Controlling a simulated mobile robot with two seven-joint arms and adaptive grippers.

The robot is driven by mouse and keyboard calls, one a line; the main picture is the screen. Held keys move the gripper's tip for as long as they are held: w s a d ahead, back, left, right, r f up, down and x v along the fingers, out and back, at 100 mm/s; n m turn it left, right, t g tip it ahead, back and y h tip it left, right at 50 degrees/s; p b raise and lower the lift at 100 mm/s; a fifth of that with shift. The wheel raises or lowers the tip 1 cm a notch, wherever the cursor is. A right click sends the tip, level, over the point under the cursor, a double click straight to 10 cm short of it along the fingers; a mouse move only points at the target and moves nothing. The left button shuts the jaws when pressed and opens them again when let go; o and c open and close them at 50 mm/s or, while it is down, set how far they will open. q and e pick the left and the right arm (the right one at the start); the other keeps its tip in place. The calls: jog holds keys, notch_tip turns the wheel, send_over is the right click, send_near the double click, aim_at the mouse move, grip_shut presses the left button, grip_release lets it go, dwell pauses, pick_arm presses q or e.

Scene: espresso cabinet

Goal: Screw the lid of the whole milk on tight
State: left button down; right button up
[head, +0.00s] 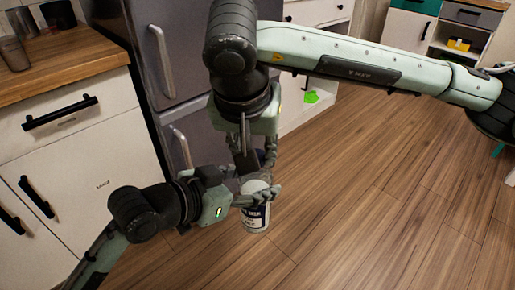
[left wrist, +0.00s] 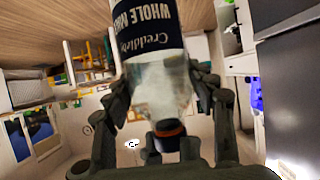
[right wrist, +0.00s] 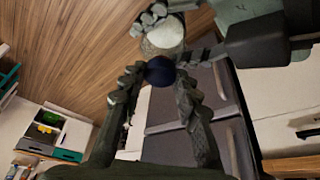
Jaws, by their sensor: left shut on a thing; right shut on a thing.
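The whole milk bottle (head: 256,217) hangs roughly upright above the floor in the head view, its dark label facing me. In the left wrist view the bottle (left wrist: 150,85) appears upside down, its label reading "WHOLE". My left gripper (head: 262,194) is shut around its upper body from the left; its fingers (left wrist: 165,90) flank the clear part. My right gripper (head: 252,160) points down from above. In the right wrist view its fingertips (right wrist: 160,82) are shut on a round dark blue lid (right wrist: 160,71). The lid lines up with the pale bottle (right wrist: 165,36). I cannot tell how tightly it sits.
A grey fridge (head: 135,30) and white cabinets (head: 85,165) with black handles stand to the left and behind the grippers. A wooden counter (head: 60,65) is at upper left. Open wood floor (head: 370,190) lies to the right. A low shelf unit (head: 440,40) is far back.

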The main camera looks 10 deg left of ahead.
jog(key=m, duration=0.2)
jog(key=m+h, duration=0.2)
jog(key=m, duration=0.1)
jog(key=shift+w+a+m+g, duration=0.1)
jog(key=shift+a+m+g, duration=0.2)
jog(key=shift+g, duration=0.1)
jog(key=m, duration=0.2)
jog(key=m+g+h, duration=0.1)
jog(key=m, duration=0.3)
jog(key=shift+w+a+g+h, duration=0.1)
jog(key=shift+w+g+h, duration=0.15)
jog(key=shift+g+h, duration=0.05)
jog(key=m+g, duration=0.1)
jog(key=m, duration=0.2)
jog(key=m+g, duration=0.1)
jog(key=m, duration=0.2)
jog(key=shift+w+g+h, duration=0.2)
jog(key=shift+g+h, duration=0.1)
jog(key=m+g, duration=0.1)
jog(key=m, duration=0.2)
jog(key=m+g+y, duration=0.1)
jog(key=m, duration=0.3)
jog(key=shift+w+f, duration=0.1)
jog(key=shift+w, duration=0.1)
jog(key=o, duration=0.9)
jog(key=shift+r, duration=2.25)
jog(key=shift+c, duration=0.3)
